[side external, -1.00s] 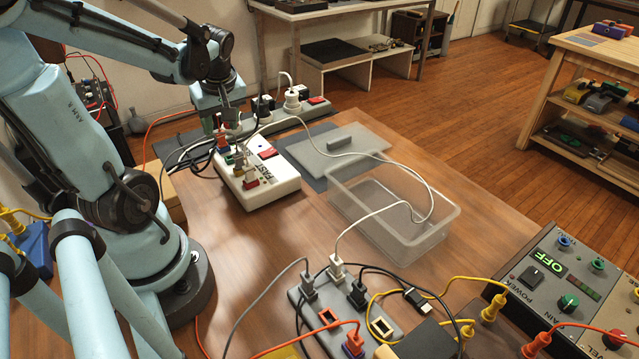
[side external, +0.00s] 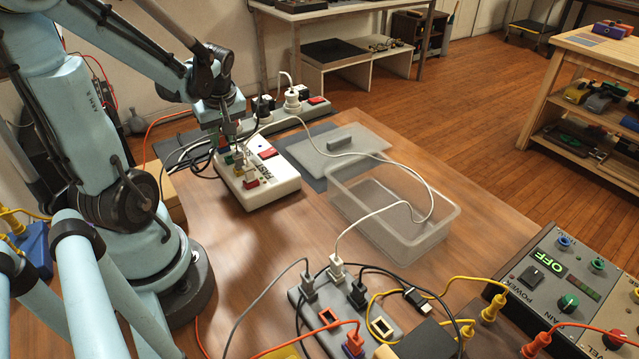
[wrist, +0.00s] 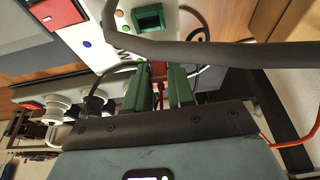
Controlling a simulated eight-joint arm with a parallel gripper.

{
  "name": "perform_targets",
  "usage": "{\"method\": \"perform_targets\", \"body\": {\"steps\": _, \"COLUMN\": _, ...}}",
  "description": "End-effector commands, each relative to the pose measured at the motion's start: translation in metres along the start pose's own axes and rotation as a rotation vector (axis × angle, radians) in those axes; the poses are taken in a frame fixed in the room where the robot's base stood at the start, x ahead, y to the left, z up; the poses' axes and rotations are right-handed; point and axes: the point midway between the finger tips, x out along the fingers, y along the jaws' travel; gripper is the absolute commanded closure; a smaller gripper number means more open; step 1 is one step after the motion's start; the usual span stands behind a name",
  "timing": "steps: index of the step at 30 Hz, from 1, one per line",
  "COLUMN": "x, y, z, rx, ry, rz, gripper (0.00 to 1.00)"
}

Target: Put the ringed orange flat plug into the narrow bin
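My gripper (side external: 228,138) is low over the back left part of a white box (side external: 272,188) marked FAST. In the wrist view, its green fingers (wrist: 159,88) stand a little apart, with a small reddish-orange piece between them; whether they grip it is unclear. An orange plug (side external: 353,345) with an orange cord sits in the grey strip at the front. No ring marking is clear on either. A clear, open bin (side external: 405,248) stands right of the white box, with a white cord across it.
The grey strip (side external: 296,297) holds several plugs with loose cords. A flat translucent lid (side external: 375,143) lies behind the bin. Another power strip (side external: 318,108) stands at the back. A control panel (side external: 575,290) is at right. Bare table (side external: 215,235) shows in front of the white box.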

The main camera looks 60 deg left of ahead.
Motion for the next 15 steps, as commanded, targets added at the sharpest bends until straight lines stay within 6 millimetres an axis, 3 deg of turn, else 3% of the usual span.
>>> {"method": "perform_targets", "body": {"steps": 15, "x": -0.0069, "y": 0.0001, "z": -0.0026, "rx": 0.000, "ry": 0.000, "rz": 0.000, "gripper": 1.00}}
